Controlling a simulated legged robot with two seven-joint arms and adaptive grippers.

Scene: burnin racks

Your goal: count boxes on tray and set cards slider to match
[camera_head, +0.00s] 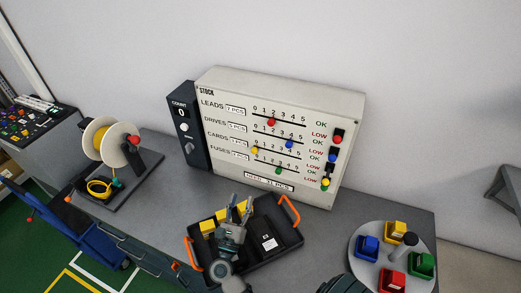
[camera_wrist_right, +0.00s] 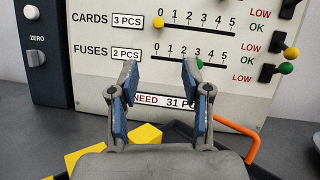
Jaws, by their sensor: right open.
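The pale STOCK panel (camera_head: 225,85) carries slider rows for leads, drives, cards and fuses. The yellow cards slider (camera_head: 254,150) sits at 0; the wrist view shows its knob (camera_wrist_right: 158,23) beside a "3 PCS" label. The green fuses slider (camera_wrist_right: 198,62) is partly behind a finger. A black tray (camera_head: 290,243) with orange handles holds yellow boxes (camera_head: 207,227) and a dark item with a white label (camera_head: 268,242). My right gripper (camera_head: 238,207) is open and empty above the tray, hiding some contents; its fingers (camera_wrist_right: 160,75) point toward the panel. My left gripper is not in view.
A round grey tray (camera_head: 363,266) with coloured blocks stands at the right. A dark counter unit (camera_head: 183,118) adjoins the panel's left. A cable reel (camera_head: 112,142) stands left. Coloured LOW/OK switches (camera_head: 337,137) line the panel's right side. The table between reel and tray is clear.

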